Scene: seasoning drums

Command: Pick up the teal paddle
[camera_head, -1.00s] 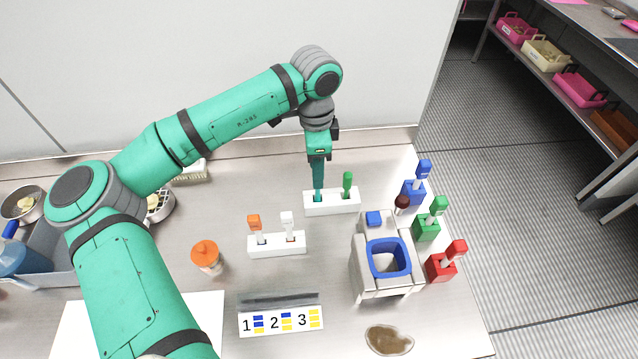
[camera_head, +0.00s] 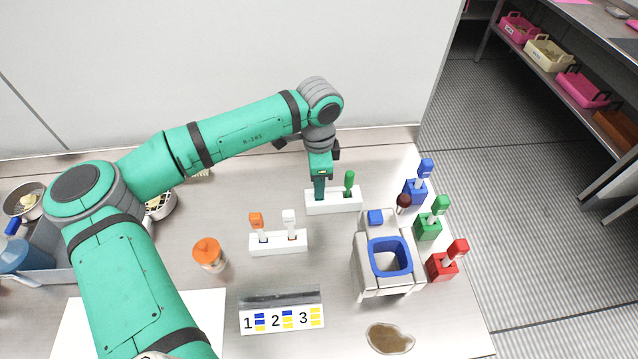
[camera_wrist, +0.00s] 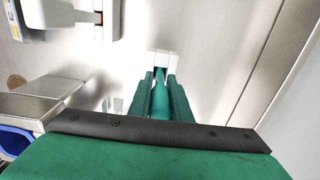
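The teal paddle (camera_wrist: 160,100) stands upright in a white two-slot holder (camera_head: 333,206), at its left end. My gripper (camera_head: 319,184) has come down over the paddle from above. In the wrist view the paddle lies between my two green fingers (camera_wrist: 161,88), with narrow gaps on both sides. The fingers look open around it. In the head view the fingers and the paddle overlap and most of the paddle is hidden.
A green paddle (camera_head: 349,184) stands close on the right in the same holder. A second white holder in front has an orange paddle (camera_head: 256,220) and a white paddle (camera_head: 289,218). A grey machine with a blue-rimmed opening (camera_head: 390,242) stands to the right.

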